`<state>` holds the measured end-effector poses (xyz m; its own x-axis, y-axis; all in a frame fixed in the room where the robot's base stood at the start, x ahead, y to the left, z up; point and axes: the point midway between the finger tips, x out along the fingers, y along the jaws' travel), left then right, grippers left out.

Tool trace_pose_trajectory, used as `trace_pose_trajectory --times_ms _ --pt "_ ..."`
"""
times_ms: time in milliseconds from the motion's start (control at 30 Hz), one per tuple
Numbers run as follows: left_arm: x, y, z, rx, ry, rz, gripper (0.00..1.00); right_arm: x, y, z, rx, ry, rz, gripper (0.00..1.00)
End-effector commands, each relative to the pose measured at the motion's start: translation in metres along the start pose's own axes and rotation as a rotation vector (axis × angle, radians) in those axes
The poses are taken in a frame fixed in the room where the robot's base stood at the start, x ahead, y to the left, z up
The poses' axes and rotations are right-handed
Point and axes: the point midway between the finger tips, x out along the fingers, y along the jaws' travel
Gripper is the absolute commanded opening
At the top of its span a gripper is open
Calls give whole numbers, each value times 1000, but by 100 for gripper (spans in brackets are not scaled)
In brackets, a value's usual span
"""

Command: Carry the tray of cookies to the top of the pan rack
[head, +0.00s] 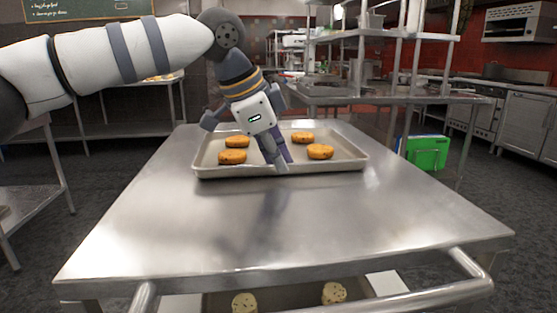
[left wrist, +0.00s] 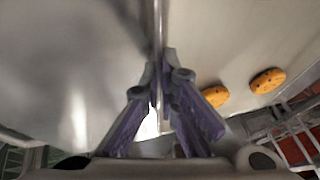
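The shallow metal tray (head: 345,163) lies flat at the far part of a steel-topped unit (head: 290,215), with several round golden cookies (head: 320,152) on it. Two cookies show in the left wrist view (left wrist: 267,80). My left gripper (head: 282,166) reaches down over the tray's near rim. In the left wrist view its fingertips (left wrist: 160,72) close in on the rim from both sides, shut on it. My left arm hides part of the tray's middle. My right gripper is in neither view. I cannot tell whether the steel-topped unit is the pan rack.
The unit has a tubular handle (head: 455,290) at its near edge and pale, speckled rounds (head: 334,292) on a level below. Its top is bare in front of the tray. Steel shelving (head: 375,90) stands behind; a green box (head: 427,152) is at right.

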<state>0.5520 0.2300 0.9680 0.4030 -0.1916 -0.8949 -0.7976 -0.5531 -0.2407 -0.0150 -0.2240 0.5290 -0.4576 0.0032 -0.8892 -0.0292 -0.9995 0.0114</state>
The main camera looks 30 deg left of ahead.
Motion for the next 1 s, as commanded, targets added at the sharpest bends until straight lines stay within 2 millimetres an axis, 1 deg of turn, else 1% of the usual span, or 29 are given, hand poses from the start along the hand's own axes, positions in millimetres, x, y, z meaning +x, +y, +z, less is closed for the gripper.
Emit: trace_pose_trajectory --times_ms 67,100,167,433,500,567,800,900,1000 --pt "0 0 -1 2 3 -3 0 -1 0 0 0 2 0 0" --pt "1 0 0 0 1 -1 11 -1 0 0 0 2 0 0" --pt "1 0 0 0 1 0 25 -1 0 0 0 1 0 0" --pt "1 0 0 0 0 0 25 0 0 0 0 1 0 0" --pt "-3 0 0 0 0 0 25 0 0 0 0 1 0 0" --pt "-14 -1 -1 0 2 -3 25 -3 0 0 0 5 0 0" --pt "-82 -1 -2 0 5 -8 25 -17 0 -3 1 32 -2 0" --pt "-103 0 -2 0 3 -6 25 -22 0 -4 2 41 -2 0" --pt "-118 -1 -1 0 3 -5 25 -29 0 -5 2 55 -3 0"
